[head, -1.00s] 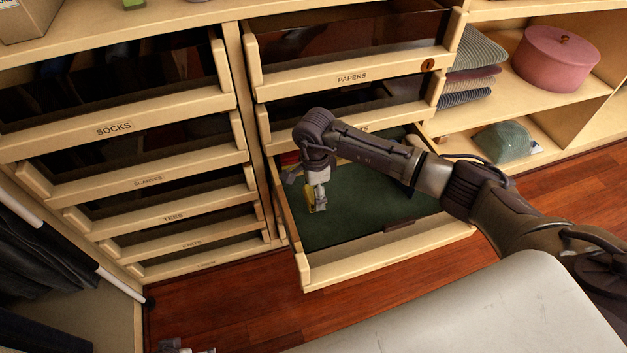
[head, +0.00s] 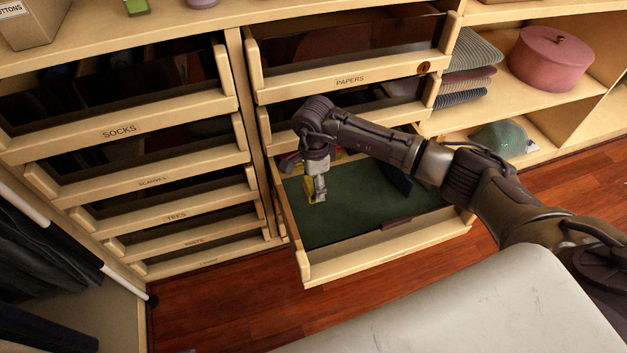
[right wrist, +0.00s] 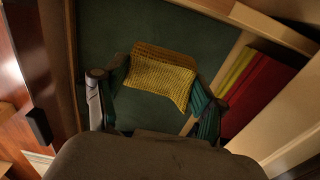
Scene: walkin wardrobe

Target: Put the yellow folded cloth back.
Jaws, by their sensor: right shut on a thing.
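The yellow folded cloth (right wrist: 160,80) is held between the two fingers of my right gripper (right wrist: 158,96) in the right wrist view. In the head view only a small part of the cloth (head: 310,190) shows beside my right gripper (head: 316,196). The gripper hangs over the left part of an open drawer (head: 390,247) with a dark green floor (head: 355,212). Whether the cloth touches the floor is unclear. My left gripper does not show.
Red folded cloth (right wrist: 258,92) and a yellow strip (right wrist: 236,72) lie behind a wooden divider. A dark blue thing (head: 398,180) is at the drawer's right. The PAPERS drawer (head: 350,80) is above. Folded cloths (head: 470,70) and a pink round box (head: 550,58) stand on shelves to the right.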

